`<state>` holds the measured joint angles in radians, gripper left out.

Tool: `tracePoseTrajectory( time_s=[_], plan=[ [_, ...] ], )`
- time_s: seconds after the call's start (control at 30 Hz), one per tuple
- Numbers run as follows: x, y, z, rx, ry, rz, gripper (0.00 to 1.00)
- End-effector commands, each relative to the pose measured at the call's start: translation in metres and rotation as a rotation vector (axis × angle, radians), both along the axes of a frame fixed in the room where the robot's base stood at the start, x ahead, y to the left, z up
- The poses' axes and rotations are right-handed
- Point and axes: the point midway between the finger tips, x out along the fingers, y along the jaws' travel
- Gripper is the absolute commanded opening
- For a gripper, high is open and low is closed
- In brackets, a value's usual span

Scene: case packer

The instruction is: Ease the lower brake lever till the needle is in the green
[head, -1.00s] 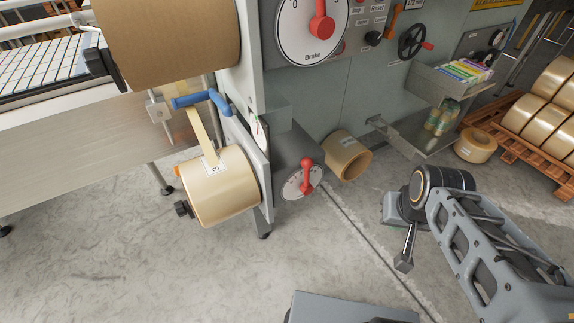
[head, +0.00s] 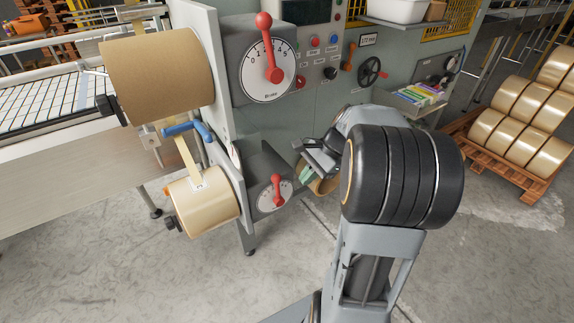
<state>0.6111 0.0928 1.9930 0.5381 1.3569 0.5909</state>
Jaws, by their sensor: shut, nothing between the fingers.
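The lower brake lever (head: 277,190) is red with a round knob and stands near upright on its pale dial (head: 266,198), on a dark grey box beside the lower tape roll (head: 205,203). A small gauge (head: 235,151) on the plate edge above it is seen almost edge-on; its needle and green zone cannot be read. My gripper (head: 306,174) is shut and empty. It shows to the right of the lower lever, apart from it in the picture, in front of the machine's grey panel. My arm partly hides the area behind it.
An upper brake dial (head: 267,70) with a larger red lever sits above. A blue handle (head: 188,130) is at the left. A loose tape roll (head: 322,187) behind my gripper is partly hidden. A pallet of rolls (head: 503,160) stands right. Floor below the dial is clear.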

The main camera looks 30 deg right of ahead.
Motion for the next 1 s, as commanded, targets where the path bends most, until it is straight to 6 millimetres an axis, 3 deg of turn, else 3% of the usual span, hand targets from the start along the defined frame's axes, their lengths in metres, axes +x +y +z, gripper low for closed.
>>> tracePoseTrajectory(
  time_s=[0.03,0.2,0.37,0.9,1.0],
  plan=[
    [0.005,-0.021,0.010,0.076,0.038,-0.110,0.00],
    [0.014,-0.067,0.020,0.274,0.116,-0.352,0.00],
    [0.018,-0.082,0.019,0.358,0.144,-0.440,0.00],
    [0.044,-0.017,-0.039,0.368,0.149,-0.450,0.00],
    [0.049,-0.004,-0.037,0.366,0.146,-0.449,0.00]
  ],
)
